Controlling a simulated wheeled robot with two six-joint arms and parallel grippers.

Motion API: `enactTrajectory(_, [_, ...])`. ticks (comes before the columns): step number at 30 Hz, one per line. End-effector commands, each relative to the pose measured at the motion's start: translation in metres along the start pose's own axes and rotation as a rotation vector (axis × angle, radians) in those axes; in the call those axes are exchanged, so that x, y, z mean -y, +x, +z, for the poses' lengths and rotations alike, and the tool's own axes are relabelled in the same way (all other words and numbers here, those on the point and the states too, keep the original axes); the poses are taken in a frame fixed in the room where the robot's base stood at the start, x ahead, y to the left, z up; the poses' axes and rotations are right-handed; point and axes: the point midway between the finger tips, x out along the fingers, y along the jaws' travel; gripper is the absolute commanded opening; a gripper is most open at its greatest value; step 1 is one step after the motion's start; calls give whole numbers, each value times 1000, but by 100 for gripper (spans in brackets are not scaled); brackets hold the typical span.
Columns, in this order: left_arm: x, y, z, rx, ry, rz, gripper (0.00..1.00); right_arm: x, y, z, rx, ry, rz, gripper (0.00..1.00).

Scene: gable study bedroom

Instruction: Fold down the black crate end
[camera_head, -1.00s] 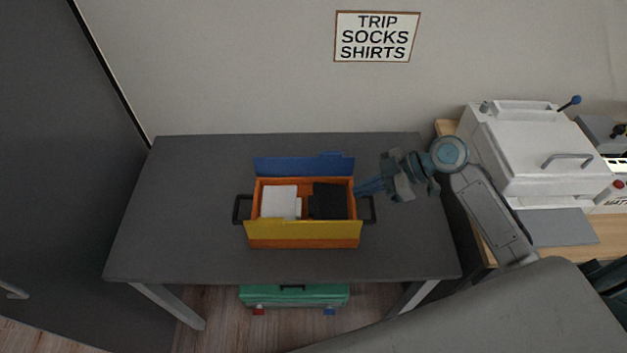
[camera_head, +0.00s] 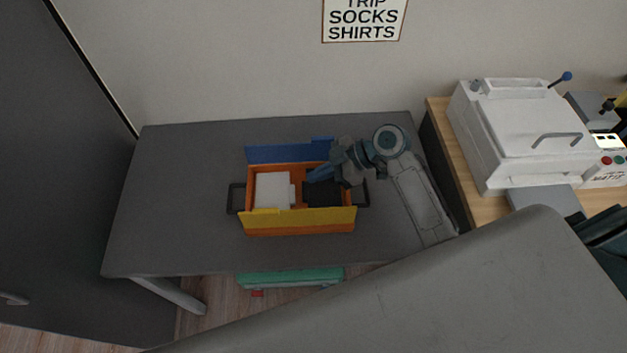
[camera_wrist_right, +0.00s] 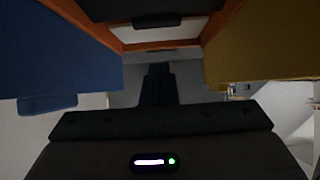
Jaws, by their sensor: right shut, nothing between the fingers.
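The orange crate (camera_head: 300,226) stands on the grey table. Its blue flap (camera_head: 284,154) stands out at the back and its yellow flap (camera_head: 300,218) at the front. The black end (camera_head: 322,195) shows as a dark panel over the right part of the opening, beside a white panel (camera_head: 272,190) on the left. My right gripper (camera_head: 318,174) is shut and empty, above the black panel near the back wall; I cannot tell whether it touches. In the right wrist view the blue flap (camera_wrist_right: 60,60) and yellow flap (camera_wrist_right: 262,45) flank the opening. My left gripper is out of view.
Dark handles stick out at the crate's left (camera_head: 235,198) and right ends. A white press (camera_head: 530,140) stands on the wooden desk at right. A green case (camera_head: 290,278) is under the grey table (camera_head: 170,220), whose left part is clear.

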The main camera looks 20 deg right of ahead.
Motion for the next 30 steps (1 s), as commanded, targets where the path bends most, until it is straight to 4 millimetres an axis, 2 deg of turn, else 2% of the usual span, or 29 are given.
enactTrajectory(1, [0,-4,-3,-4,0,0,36,0,8,-3,-3,2,-2,0])
enactTrajectory(4, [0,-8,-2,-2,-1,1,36,1,18,11,1,5,-3,0])
enactTrajectory(9, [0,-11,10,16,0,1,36,1,31,24,1,2,-1,0])
enactTrajectory(14, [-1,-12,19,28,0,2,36,0,34,29,2,0,-1,0])
enactTrajectory(22, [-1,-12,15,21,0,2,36,0,35,29,1,0,0,0])
enactTrajectory(30, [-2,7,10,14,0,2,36,0,49,40,0,-1,-1,0])
